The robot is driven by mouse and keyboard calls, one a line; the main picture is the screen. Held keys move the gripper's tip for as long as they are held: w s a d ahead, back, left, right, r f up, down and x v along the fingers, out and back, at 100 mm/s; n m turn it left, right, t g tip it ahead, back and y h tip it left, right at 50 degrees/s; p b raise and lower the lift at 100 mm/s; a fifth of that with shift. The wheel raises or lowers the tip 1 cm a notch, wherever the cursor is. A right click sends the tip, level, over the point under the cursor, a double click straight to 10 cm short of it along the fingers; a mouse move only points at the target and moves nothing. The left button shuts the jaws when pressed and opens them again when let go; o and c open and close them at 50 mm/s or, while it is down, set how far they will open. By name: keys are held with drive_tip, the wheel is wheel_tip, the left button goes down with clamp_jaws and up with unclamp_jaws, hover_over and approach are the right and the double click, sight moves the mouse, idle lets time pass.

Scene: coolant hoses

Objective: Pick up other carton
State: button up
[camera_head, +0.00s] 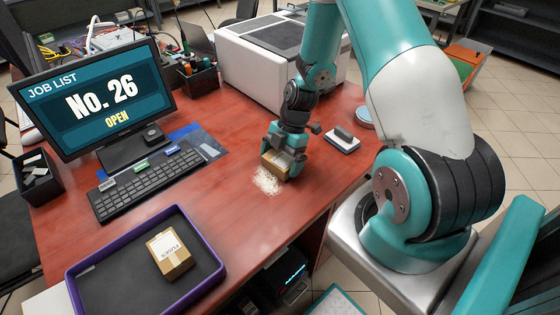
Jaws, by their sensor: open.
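A small brown carton (272,165) stands on the red desk, right under my gripper (287,160). The gripper points down with its fingers open at the carton's sides. Whether the fingers touch it cannot be told, and they hide part of it. Pale shredded packing (267,181) lies on the desk in front of this carton. Another carton (170,256), brown with a white label reading "FUSES", sits in the purple-rimmed tray (207,240) at the front left.
A monitor (97,98) reading "No. 26 OPEN" and a keyboard (143,183) stand at the left. A white machine (268,55) is behind my gripper. A small white pad with a grey block (343,140) lies to its right. The desk between tray and gripper is mostly clear.

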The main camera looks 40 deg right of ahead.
drive_tip(key=shift+a+f, duration=0.15)
drive_tip(key=shift+f, duration=0.15)
drive_tip(key=c, duration=0.6)
drive_tip(key=shift+c, duration=0.2)
drive_tip(key=shift+r, duration=0.15)
